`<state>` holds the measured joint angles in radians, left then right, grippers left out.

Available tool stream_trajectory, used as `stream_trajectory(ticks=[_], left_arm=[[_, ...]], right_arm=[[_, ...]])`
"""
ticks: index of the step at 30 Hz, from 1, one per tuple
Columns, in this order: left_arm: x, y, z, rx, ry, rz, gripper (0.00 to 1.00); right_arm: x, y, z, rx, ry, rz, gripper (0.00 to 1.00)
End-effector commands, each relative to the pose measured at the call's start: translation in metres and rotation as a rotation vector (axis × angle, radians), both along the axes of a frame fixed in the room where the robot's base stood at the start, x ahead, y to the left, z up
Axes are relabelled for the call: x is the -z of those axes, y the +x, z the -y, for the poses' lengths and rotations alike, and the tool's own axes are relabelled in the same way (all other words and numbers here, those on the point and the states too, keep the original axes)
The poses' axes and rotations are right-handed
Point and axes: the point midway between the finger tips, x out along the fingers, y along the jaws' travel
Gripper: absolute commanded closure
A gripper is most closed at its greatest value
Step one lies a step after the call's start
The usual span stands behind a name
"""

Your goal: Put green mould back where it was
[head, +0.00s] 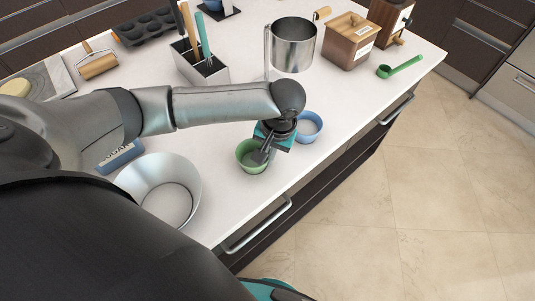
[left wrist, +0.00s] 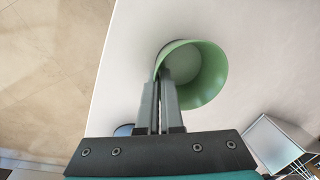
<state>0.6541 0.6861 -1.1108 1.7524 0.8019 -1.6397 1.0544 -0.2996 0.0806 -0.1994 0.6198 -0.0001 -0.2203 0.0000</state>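The green mould (head: 252,163) is a small round cup, upright or nearly so, over the white counter near its front edge. I cannot tell for sure whether it touches the counter. My left gripper (head: 262,155) reaches down at its right side in the head view. In the left wrist view, the fingers (left wrist: 160,88) are close together with the rim of the green mould (left wrist: 205,88) between them, one finger inside the cup and one outside. A similar blue mould (head: 313,120) stands just right of the gripper, partly hidden by it. My right gripper does not show.
A metal bowl (head: 162,168) and a blue sugar packet (head: 120,158) lie left of the mould. Behind stand a utensil holder (head: 207,72), a metal sifter (head: 292,47), a wooden box (head: 347,42) and a green scoop (head: 400,67). The front counter right of the blue mould is clear.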

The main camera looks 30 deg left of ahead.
Motion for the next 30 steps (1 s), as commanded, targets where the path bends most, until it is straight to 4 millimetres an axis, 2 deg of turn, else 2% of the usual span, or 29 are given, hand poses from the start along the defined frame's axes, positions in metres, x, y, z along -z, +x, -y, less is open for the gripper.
stream_trajectory(ticks=[1,8,18,23,30], left_arm=[[0.0,0.0,0.0,0.0,0.0,0.0,0.94],[0.0,0.0,0.0,0.0,0.0,0.0,0.68],[-0.004,0.001,0.0,0.0,0.0,0.002,0.67],[-0.029,0.002,0.004,0.001,-0.001,0.004,0.67],[-0.082,0.003,0.013,0.001,-0.004,0.003,0.67]], right_arm=[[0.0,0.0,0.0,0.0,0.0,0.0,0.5],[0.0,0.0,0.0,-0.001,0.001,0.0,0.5],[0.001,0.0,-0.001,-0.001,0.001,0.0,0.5],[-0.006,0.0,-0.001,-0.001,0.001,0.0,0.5],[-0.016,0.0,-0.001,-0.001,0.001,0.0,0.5]])
